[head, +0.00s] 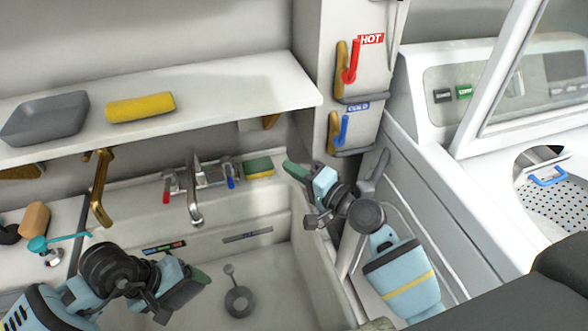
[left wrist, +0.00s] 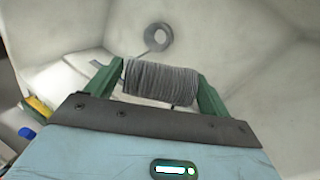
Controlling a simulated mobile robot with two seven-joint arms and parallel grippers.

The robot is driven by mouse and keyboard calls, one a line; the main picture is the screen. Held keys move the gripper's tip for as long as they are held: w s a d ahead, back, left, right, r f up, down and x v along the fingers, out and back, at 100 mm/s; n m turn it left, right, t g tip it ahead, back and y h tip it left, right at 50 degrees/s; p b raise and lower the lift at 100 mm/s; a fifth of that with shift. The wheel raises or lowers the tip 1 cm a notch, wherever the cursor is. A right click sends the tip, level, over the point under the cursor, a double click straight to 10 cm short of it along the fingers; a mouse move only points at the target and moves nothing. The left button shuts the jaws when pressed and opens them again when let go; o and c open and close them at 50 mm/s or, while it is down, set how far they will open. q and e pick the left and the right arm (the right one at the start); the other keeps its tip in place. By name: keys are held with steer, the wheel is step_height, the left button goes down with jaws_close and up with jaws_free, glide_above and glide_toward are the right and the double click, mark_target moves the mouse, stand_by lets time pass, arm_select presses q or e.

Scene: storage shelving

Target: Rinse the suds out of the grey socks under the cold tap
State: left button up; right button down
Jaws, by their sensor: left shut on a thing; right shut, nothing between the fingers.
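A grey ribbed roll of cloth, which looks like the grey socks (left wrist: 160,84), is gripped between the green fingers of my left gripper (left wrist: 162,74) in the left wrist view. In the head view my left gripper (head: 197,281) is over the left part of the sink basin (head: 265,240), below and left of the chrome tap (head: 194,192). The socks are hard to make out there. The tap has a red handle (head: 167,187) and a blue handle (head: 230,180). No water stream or suds can be made out. My right gripper (head: 297,171) is shut and empty, right of the sponge.
A yellow-green sponge (head: 258,167) lies on the sink's back ledge. A grey plug or drain (head: 238,301) is on the basin floor. A shelf (head: 225,100) overhangs the back. Red (head: 350,65) and blue (head: 344,128) levers hang on the column.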

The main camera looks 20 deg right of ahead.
arm_select(q)
steer(key=shift+s+a+r+p, duration=0.2)
steer(key=shift+s+r+p, duration=0.2)
steer(key=shift+r, duration=0.15)
steer(key=s+r, duration=0.1)
steer(key=s+a+r+p, duration=0.1)
steer(key=s+r+p, duration=0.1)
steer(key=shift+s+a, duration=0.35)
steer(key=shift+a, duration=0.05)
arm_select(e)
step_height(320, 180, up, 8)
steer(key=shift+w+f+t, duration=0.25)
steer(key=shift+w+t, duration=0.05)
steer(key=shift+w, duration=0.05)
stand_by(0.6)
